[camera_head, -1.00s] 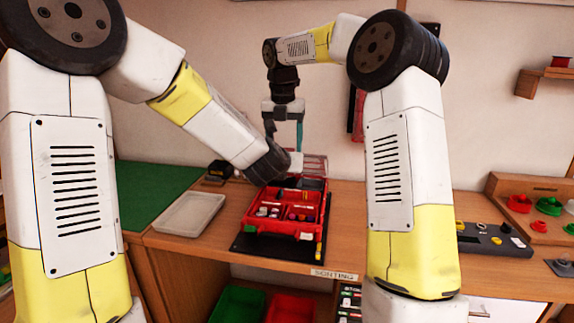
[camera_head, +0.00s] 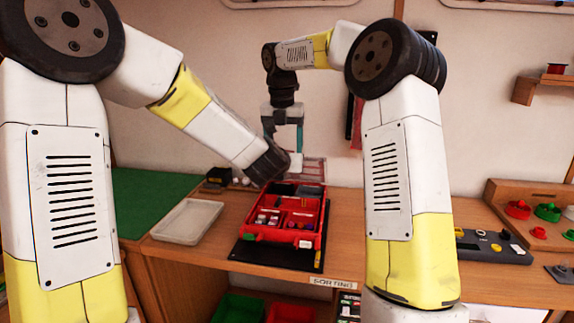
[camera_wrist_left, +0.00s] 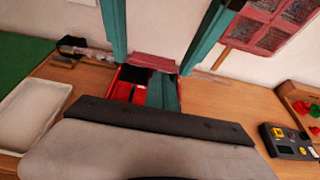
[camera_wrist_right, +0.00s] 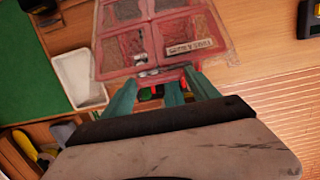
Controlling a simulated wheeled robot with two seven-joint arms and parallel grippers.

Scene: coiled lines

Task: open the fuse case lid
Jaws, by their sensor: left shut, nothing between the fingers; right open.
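The red fuse case (camera_head: 283,228) stands on a black mat (camera_head: 246,252) on the bench, its compartments and small parts showing from above. Its clear, red-framed lid (camera_head: 313,170) stands raised at the case's back edge. The lid's panes also show in the right wrist view (camera_wrist_right: 165,30). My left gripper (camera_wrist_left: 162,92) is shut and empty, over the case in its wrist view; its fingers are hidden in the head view. Contact with the lid cannot be told.
A pale tray (camera_head: 187,221) and a green mat (camera_head: 150,200) lie left of the case. A grey control box (camera_head: 490,245) and a wooden rack (camera_head: 530,205) are to the right. A reddish paned panel (camera_wrist_left: 275,22) shows upper right in the left wrist view.

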